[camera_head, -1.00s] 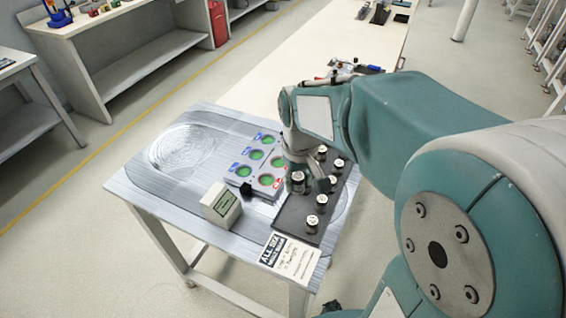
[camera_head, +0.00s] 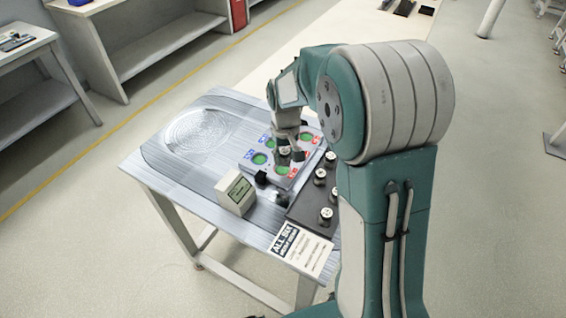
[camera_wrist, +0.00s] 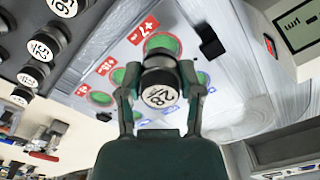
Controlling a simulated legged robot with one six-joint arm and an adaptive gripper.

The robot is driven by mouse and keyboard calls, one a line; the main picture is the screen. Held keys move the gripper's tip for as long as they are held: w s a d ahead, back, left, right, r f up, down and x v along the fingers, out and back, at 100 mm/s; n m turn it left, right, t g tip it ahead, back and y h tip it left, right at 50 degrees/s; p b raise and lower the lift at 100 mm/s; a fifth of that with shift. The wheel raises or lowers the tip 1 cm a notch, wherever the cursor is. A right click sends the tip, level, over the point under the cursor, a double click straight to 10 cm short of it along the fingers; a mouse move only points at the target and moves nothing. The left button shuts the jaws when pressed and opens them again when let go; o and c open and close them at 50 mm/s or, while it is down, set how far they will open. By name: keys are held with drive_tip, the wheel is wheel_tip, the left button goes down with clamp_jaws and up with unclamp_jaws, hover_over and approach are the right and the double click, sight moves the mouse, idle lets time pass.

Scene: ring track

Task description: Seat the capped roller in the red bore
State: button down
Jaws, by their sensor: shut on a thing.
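My gripper (camera_head: 288,155) is shut on a capped roller (camera_wrist: 159,90), which has a dark body and a white cap marked with what looks like 28. It holds the roller over the bore block (camera_head: 251,167), a light block with two columns of green-lined bores, one with red labels and one with blue. In the wrist view, a red-labelled bore (camera_wrist: 163,42), marked +7, lies just beyond the roller's far end. The roller hides part of the block. I cannot tell whether the roller touches the block; it appears apart from any bore.
A dark rack (camera_head: 299,212) with several capped rollers stands right of the block. A small box with a display (camera_head: 235,194) stands at the table's front left, and a printed card (camera_head: 301,250) lies at the front edge. The table's left side is clear.

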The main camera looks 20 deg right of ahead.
sight(282, 170)
drive_tip(key=shift+w+a+f, duration=0.45)
drive_tip(key=shift+w+f, duration=0.1)
drive_tip(key=shift+f, duration=0.05)
drive_tip(key=shift+w+f, duration=0.2)
drive_tip(key=shift+f, duration=0.1)
drive_tip(key=shift+d+f, duration=0.25)
drive_tip(key=shift+f, duration=0.5)
drive_tip(key=shift+d+f, duration=0.2)
drive_tip(key=shift+f, duration=0.5)
drive_tip(key=shift+a+f, duration=0.1)
drive_tip(key=shift+a, duration=0.05)
drive_tip(key=shift+c, duration=1.3)
unclamp_jaws()
drive_tip(key=shift+a, duration=0.2)
drive_tip(key=shift+d, duration=0.1)
drive_tip(key=shift+d, duration=0.1)
